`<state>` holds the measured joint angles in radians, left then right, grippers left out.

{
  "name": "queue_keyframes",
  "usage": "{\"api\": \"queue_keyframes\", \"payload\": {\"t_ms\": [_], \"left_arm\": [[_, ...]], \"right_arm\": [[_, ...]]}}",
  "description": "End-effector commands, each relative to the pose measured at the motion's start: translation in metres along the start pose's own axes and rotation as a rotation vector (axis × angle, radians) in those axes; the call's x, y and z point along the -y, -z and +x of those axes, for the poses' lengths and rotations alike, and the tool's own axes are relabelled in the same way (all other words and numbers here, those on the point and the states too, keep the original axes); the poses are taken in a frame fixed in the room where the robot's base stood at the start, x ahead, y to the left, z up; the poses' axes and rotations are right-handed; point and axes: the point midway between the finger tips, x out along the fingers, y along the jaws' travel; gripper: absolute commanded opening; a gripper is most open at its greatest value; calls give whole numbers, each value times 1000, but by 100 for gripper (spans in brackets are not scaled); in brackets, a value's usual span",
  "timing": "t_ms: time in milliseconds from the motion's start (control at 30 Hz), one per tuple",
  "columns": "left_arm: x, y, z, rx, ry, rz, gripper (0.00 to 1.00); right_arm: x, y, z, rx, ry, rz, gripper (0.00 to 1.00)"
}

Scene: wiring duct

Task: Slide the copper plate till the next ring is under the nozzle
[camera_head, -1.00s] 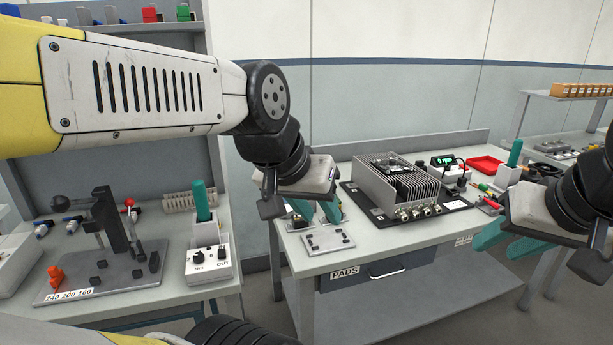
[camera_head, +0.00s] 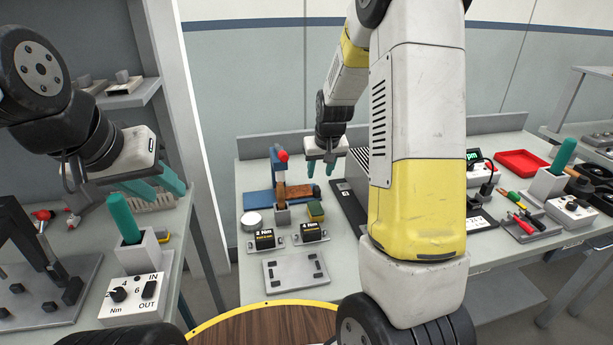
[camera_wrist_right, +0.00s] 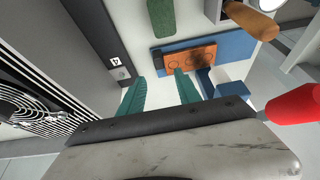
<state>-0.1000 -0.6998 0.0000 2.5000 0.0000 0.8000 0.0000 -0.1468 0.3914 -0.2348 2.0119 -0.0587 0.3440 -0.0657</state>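The copper plate (camera_head: 299,190) lies on a blue base (camera_head: 258,198), beside a blue stand (camera_head: 277,162) with a red knob (camera_head: 283,156). In the right wrist view the copper plate (camera_wrist_right: 178,62) shows dark rings, with a dark scorched-looking patch at its right end near the stand. The nozzle tip cannot be made out clearly. My right gripper (camera_head: 322,170) is open and empty, just right of the stand; its teal fingers also show in the right wrist view (camera_wrist_right: 160,90), apart from each other and near the plate.
A green-topped sponge block (camera_head: 316,211), a white round tin (camera_head: 252,220) and two labelled black blocks (camera_head: 265,239) stand in front of the plate. A finned metal box (camera_head: 357,168) is to the right, partly behind my arm. A grey pad plate (camera_head: 296,270) lies at the front.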

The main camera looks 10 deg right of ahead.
Motion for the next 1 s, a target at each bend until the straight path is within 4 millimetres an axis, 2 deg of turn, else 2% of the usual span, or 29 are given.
{"api": "queue_keyframes", "payload": {"t_ms": [533, 700, 933, 1000], "left_arm": [[0, 0, 0, 0, 0, 0, 36], [0, 0, 0, 0, 0, 0, 36], [0, 0, 0, 0, 0, 0, 36], [0, 0, 0, 0, 0, 0, 36]], "right_arm": [[-2, 0, 76, 5, -5, -3, 40], [-1, 0, 85, 3, -5, -3, 40], [-1, 0, 85, 2, -5, -3, 40], [-1, 0, 85, 2, -5, -3, 28]]}}
